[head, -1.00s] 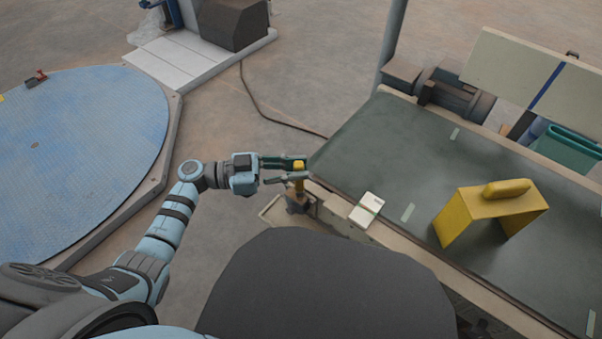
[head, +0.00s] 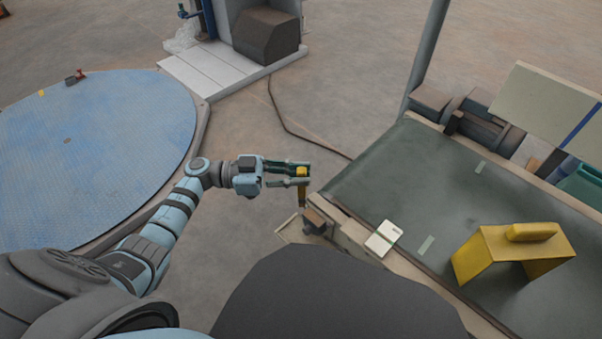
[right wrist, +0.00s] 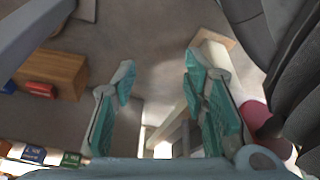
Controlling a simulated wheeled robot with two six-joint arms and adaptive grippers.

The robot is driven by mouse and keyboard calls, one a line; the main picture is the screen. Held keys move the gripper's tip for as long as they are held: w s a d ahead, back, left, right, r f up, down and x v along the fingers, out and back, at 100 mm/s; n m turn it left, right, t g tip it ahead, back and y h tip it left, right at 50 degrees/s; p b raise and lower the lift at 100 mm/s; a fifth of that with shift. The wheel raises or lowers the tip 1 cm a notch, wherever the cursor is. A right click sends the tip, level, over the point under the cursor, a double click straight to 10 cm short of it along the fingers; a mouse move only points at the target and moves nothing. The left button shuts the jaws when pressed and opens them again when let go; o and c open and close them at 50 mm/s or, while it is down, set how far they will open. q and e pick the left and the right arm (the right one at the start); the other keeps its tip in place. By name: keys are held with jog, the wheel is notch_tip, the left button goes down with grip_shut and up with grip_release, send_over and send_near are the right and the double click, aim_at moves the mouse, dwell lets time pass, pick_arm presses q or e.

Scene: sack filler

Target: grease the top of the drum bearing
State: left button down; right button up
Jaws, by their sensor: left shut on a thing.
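My left gripper (head: 300,173) is shut on a small upright yellow tool (head: 302,196), whose top shows between the fingers and whose lower part hangs below them. The tool looks like a greasing tool, but its tip is too small to make out. A brownish block (head: 317,222), seemingly the drum bearing, sits at the near left corner of the conveyor. The tool is just above and left of it in the head view; I cannot tell whether they touch. Grease on its top cannot be made out. My right gripper (right wrist: 165,100) is open and empty in the right wrist view.
The dark green conveyor belt (head: 400,180) runs to the right. A yellow bridge-shaped guard (head: 490,252) stands on it, and a white card (head: 383,239) lies at its near edge. A blue round platform (head: 90,160) is at left. Bare floor lies between.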

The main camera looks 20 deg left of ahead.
aim_at(298, 169)
pick_arm(q)
jog(key=shift+r+p, duration=0.4)
jog(key=shift+r, duration=0.1)
jog(key=shift+r+p, duration=0.6)
jog(key=shift+p, duration=0.1)
jog(key=shift+r+p, duration=0.6)
jog(key=shift+p, duration=0.05)
jog(key=shift+r+p, duration=1.05)
jog(key=shift+p, duration=0.1)
pick_arm(e)
jog(key=s+d+g, duration=0.1)
jog(key=s+d, duration=0.2)
jog(key=s, duration=0.6)
jog(key=shift+s+d+g+h, duration=0.25)
jog(key=shift+s+g+h, duration=0.05)
jog(key=shift+s, duration=0.1)
